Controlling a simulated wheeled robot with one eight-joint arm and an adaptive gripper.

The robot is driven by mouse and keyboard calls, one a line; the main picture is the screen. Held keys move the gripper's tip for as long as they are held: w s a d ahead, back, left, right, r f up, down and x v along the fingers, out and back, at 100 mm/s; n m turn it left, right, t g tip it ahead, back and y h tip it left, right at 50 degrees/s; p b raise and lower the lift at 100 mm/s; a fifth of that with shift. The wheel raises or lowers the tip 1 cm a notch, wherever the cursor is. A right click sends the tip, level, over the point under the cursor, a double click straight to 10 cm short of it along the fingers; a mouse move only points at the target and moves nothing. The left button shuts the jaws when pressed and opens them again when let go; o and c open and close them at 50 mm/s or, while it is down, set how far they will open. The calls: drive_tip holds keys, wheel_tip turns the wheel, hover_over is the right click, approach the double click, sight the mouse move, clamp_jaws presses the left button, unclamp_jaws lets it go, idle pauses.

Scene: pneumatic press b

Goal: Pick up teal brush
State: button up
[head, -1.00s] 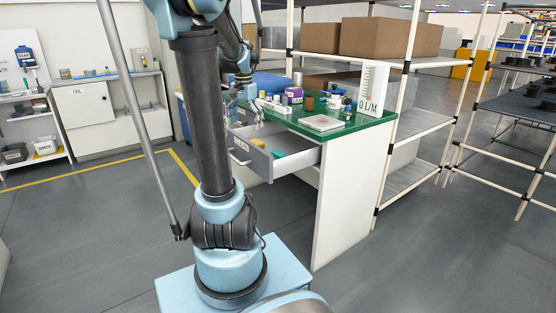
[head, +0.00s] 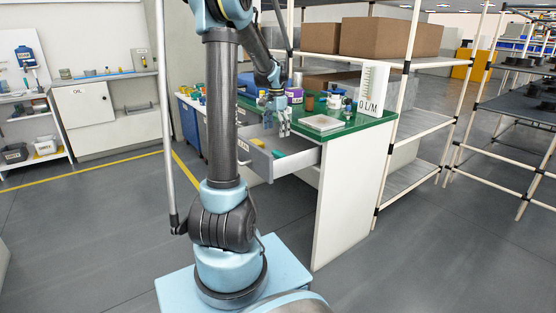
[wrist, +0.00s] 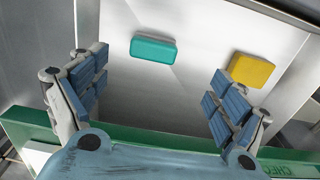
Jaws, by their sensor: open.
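The teal brush (wrist: 154,48) lies flat in the open drawer. In the wrist view it shows ahead of and between the fingers, nearer the left one. In the head view a small teal bit of it (head: 277,154) shows inside the drawer. The pale drawer (head: 290,162) is pulled out of the green-topped cabinet. My gripper (wrist: 162,72) is open and empty, apart from the brush. In the head view my gripper (head: 277,125) hangs above the drawer, by the worktop's edge.
A yellow block (wrist: 251,70) lies in the drawer beside the brush, near the right finger. The green worktop (head: 350,127) holds jars, a white tray (head: 321,123) and a gauge panel (head: 372,88). The drawer walls surround the brush. The rack (head: 425,120) stands right of the cabinet.

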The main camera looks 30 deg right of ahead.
sight(277, 153)
wheel_tip(277, 153, down, 6)
drive_tip(key=shift+f, duration=0.15)
drive_tip(key=shift+s+f, duration=0.2)
drive_tip(key=shift+f, duration=1.1)
drive_tip(key=shift+s+f, duration=0.2)
drive_tip(key=shift+f, duration=1.1)
drive_tip(key=c, duration=1.2)
